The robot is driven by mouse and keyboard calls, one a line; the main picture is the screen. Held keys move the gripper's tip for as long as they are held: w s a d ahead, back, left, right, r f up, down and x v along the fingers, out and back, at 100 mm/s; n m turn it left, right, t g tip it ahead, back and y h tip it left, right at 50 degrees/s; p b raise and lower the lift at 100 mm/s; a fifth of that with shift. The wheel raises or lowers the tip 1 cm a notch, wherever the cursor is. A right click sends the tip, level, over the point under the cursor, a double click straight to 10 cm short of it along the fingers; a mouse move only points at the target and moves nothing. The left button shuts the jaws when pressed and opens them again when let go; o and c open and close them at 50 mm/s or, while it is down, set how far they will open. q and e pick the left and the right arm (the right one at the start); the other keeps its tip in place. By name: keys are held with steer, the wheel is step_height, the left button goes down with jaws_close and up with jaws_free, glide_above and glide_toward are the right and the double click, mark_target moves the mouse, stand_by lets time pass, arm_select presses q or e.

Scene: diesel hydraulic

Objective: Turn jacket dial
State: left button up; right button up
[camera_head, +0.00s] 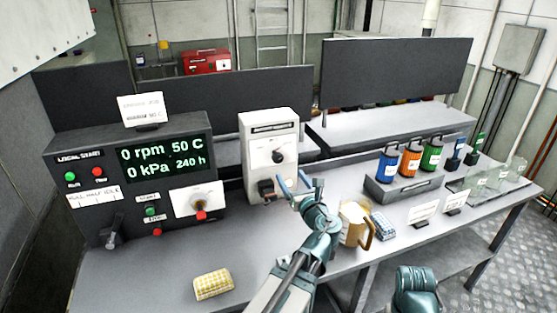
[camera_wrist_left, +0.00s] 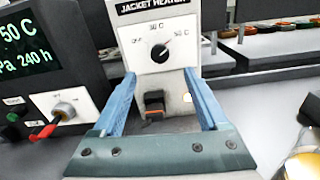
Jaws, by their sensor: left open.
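The jacket heater box (camera_head: 270,183) is a pale upright unit on the bench, labelled JACKET HEATER in the left wrist view (camera_wrist_left: 177,82). Its black jacket dial (camera_head: 277,157) sits on the front among the marks OFF, 30 C and 50 C. In the left wrist view the dial (camera_wrist_left: 160,54) is unobstructed; its pointer seems to lean up and right, but the exact setting is hard to read. My left gripper (camera_head: 292,186) is open and empty in front of the box, its fingers apart and below the dial.
A black switch (camera_wrist_left: 154,104) protrudes below the dial. Left of the box stands a control panel (camera_head: 130,185) reading 0 rpm, 50 C, 0 kPa. A jug (camera_head: 353,223) stands right of my left arm. A yellow sponge (camera_head: 213,284) lies in front. Coloured bottles (camera_head: 410,158) stand at right.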

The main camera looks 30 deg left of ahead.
mark_target(279, 159)
arm_select(q)
steer(key=x, duration=1.2)
steer(key=shift+s, duration=0.1)
jaws_close()
